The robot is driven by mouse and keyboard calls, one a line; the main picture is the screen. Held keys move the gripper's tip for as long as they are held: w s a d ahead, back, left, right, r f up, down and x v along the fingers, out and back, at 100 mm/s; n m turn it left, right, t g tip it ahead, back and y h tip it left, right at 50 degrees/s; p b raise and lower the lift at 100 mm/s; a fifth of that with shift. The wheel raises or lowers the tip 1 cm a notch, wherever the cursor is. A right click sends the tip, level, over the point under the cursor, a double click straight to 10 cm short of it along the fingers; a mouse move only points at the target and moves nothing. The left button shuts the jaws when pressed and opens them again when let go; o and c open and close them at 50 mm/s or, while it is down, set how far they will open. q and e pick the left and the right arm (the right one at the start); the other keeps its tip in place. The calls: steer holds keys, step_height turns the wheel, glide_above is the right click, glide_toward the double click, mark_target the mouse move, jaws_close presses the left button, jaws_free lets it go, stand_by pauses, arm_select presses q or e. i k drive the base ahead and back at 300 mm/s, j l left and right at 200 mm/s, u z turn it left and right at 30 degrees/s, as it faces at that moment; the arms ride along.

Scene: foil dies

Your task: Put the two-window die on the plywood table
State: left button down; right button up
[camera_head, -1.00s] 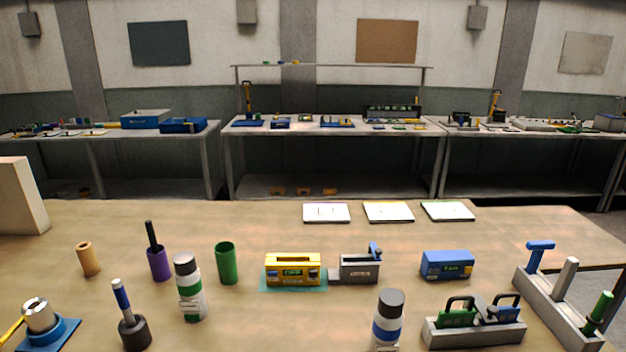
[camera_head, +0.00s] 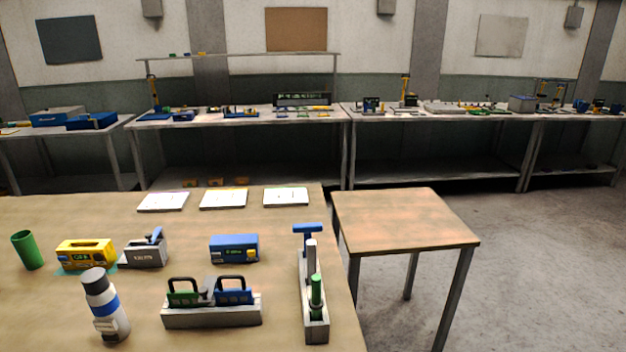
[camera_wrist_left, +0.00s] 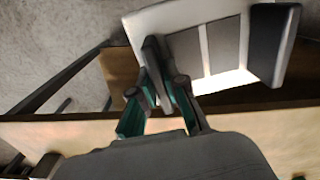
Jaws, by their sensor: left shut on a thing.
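In the head view, a small square wood-topped table (camera_head: 405,218), likely the plywood table, stands at the right with a bare top. In the left wrist view, my left gripper (camera_wrist_left: 160,88) is shut on a dark, narrow thing (camera_wrist_left: 152,58). It is seen nearly edge-on, so I cannot tell whether it is the two-window die. A grey rack (camera_head: 212,313) on the workbench holds a green die (camera_head: 184,298) and a blue die (camera_head: 233,297) with black handles; their windows are not clear. Neither gripper shows in the head view.
The workbench (camera_head: 50,215) also holds a yellow device (camera_head: 86,254), a grey device (camera_head: 145,252), a blue box (camera_head: 234,248), a bottle (camera_head: 105,308), a green cup (camera_head: 27,250) and a tool rack (camera_head: 313,325) near its right edge. A gap separates bench and small table. Open floor (camera_head: 540,250) lies right.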

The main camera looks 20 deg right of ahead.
mark_target(397, 214)
steer(key=l, duration=1.3)
steer(key=i+l+z, duration=0.1)
steer(key=l, duration=1.2)
steer(key=i+l+z, duration=0.1)
steer(key=i+l, duration=1.9)
steer(key=l, duration=0.15)
